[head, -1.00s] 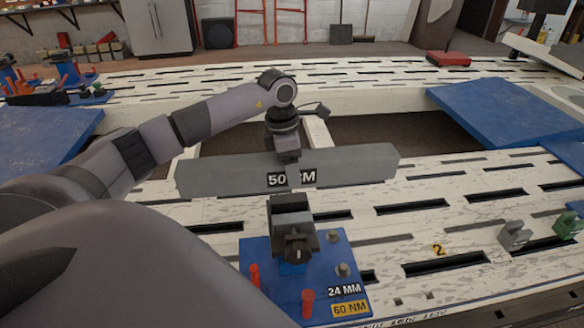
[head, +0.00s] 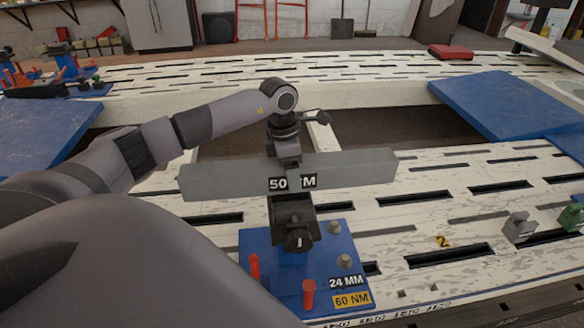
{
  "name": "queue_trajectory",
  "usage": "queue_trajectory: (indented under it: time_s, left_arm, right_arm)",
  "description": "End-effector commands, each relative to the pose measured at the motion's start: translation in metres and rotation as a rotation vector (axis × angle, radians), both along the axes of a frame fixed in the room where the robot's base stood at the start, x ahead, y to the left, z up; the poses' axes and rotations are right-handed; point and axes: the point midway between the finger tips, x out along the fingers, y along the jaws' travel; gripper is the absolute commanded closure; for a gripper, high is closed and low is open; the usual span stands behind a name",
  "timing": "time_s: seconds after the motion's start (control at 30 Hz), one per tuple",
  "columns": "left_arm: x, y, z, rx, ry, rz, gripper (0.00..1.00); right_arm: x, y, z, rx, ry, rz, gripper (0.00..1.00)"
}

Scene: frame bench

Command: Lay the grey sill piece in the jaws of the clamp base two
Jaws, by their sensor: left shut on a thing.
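The grey sill piece (head: 350,169) is a long bar with a "50 CM" label, lying crosswise and roughly level in the middle of the head view. My left gripper (head: 288,164) comes down on it from above and is shut on it near its middle, partly covering the label. The clamp base (head: 335,262) is a blue plate with a dark clamp (head: 293,220) standing on it, directly below the sill's middle in the picture. The sill hides the top of the jaws, so I cannot tell whether it touches or sits between them. My right gripper is not in view.
The blue plate carries red pegs (head: 308,294) and "24 MM" and "60 NM" labels. A yellow "2" (head: 443,241) marks the slotted white bench (head: 400,225). Small grey (head: 519,228) and green (head: 572,217) blocks stand at right. Blue panels (head: 510,103) lie farther back.

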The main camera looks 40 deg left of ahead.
Motion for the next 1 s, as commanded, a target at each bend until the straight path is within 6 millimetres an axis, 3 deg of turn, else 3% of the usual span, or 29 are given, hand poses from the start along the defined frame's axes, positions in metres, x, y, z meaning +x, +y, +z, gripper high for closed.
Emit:
queue_trajectory:
  time_s: [0.4,0.9,0.93,1.0]
  left_arm:
    - [0.002,0.0,-0.023,-0.002,-0.012,0.001,1.0]
    - [0.003,0.0,-0.027,-0.002,-0.012,0.001,1.0]
    - [0.003,0.0,-0.027,-0.002,-0.012,0.001,0.28]
    - [0.002,0.0,-0.027,-0.002,-0.011,0.001,0.06]
  right_arm:
    - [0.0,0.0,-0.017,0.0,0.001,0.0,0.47]
    - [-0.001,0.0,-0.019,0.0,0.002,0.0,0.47]
    - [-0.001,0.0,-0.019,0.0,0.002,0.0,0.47]
    - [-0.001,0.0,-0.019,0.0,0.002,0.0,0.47]
